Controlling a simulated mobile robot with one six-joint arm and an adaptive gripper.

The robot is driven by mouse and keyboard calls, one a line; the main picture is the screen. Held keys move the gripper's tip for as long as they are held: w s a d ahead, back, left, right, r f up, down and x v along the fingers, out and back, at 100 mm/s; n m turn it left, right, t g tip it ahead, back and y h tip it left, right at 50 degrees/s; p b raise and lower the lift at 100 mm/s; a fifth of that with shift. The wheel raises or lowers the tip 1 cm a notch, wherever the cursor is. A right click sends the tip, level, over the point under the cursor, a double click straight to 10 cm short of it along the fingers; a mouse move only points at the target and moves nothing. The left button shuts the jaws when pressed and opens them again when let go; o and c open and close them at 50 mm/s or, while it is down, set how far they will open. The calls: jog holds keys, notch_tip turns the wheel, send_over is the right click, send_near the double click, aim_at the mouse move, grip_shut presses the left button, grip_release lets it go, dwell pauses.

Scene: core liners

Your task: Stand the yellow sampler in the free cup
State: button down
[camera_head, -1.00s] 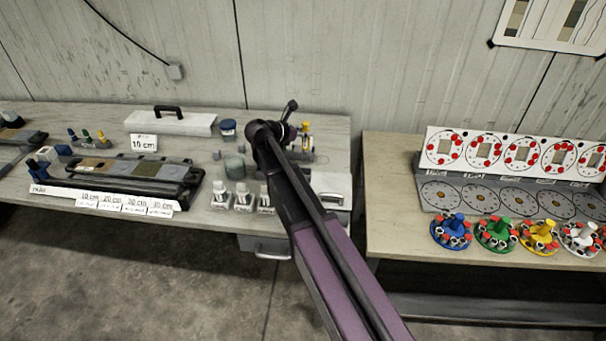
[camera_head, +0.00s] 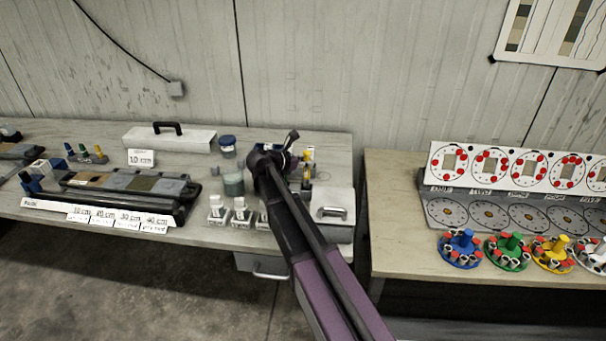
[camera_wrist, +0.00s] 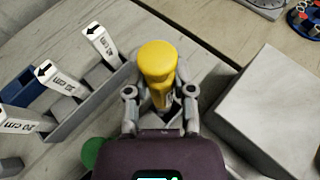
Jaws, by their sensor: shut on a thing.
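The yellow sampler (camera_wrist: 158,62) stands between the fingers of my gripper (camera_wrist: 160,95) in the wrist view, its rounded yellow cap above them. My gripper is shut on it. Its lower end is hidden by the fingers and the wrist, so I cannot tell whether it touches anything below. In the head view, a small patch of yellow (camera_head: 308,154) shows just beyond my wrist, which hides most of the gripper. I cannot make out the free cup in either view.
A grey box (camera_wrist: 270,105) stands close right of my gripper. A grey rack (camera_wrist: 95,110) with white arrowed labels is on the left, and a green round thing (camera_wrist: 90,151) is partly hidden. Coloured round carousels (camera_head: 507,251) stand on the right table.

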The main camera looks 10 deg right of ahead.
aim_at(304, 170)
jog(key=shift+f, duration=0.1)
jog(key=shift+f+b, duration=1.8)
jog(key=shift+b, duration=0.05)
jog(key=shift+f, duration=0.15)
jog(key=shift+c, duration=2.4)
grip_release()
jog(key=shift+r, duration=0.2)
jog(key=shift+a+r, duration=0.1)
jog(key=p+v, duration=0.4)
jog(key=v, duration=0.7)
jog(key=shift+s+a+p, duration=0.2)
jog(key=shift+a+p, duration=0.05)
jog(key=shift+p, duration=0.05)
